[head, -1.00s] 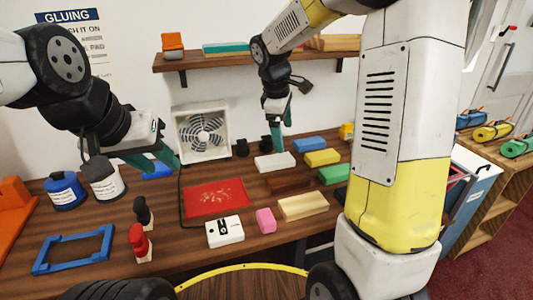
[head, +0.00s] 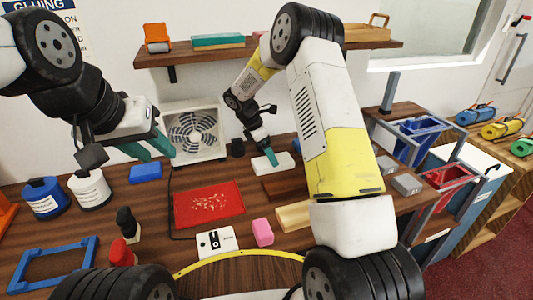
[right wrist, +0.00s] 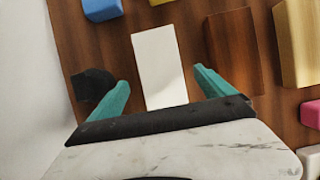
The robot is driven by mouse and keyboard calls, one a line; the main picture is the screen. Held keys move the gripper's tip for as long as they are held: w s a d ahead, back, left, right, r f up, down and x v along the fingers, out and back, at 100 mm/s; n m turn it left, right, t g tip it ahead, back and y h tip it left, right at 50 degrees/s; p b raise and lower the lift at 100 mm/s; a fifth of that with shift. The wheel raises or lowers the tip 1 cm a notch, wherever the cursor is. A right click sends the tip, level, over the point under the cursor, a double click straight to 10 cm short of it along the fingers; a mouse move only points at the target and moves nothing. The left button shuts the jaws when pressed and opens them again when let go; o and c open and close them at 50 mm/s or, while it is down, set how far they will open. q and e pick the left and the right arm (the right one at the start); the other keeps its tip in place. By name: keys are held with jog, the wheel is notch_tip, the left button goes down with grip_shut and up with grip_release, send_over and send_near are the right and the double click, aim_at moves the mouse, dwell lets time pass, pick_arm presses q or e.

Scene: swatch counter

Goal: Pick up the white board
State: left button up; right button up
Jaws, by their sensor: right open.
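The white board (head: 287,168) lies flat on the brown counter, right of the fan. In the right wrist view the white board (right wrist: 158,62) lies lengthwise between the spread fingertips. My right gripper (head: 271,158) is open, low over the board, with its teal fingers around the near end; in the wrist view the gripper (right wrist: 162,78) holds nothing, and I cannot tell the exact height. My left gripper (head: 156,150) is open and empty, in the air left of the fan, with a gap between its teal fingers.
A dark brown board (right wrist: 231,50) lies close beside the white one. A blue block (right wrist: 102,8) is beyond it, and a dark object (right wrist: 92,86) sits beside the left finger. The fan (head: 195,132), red mat (head: 208,204) and pink block (head: 262,232) are nearby.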

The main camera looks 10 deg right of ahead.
jog(key=x, duration=0.3)
jog(key=shift+d+f, duration=0.1)
jog(key=shift+f, duration=0.2)
jog(key=c, duration=1.6)
jog(key=shift+r, duration=0.1)
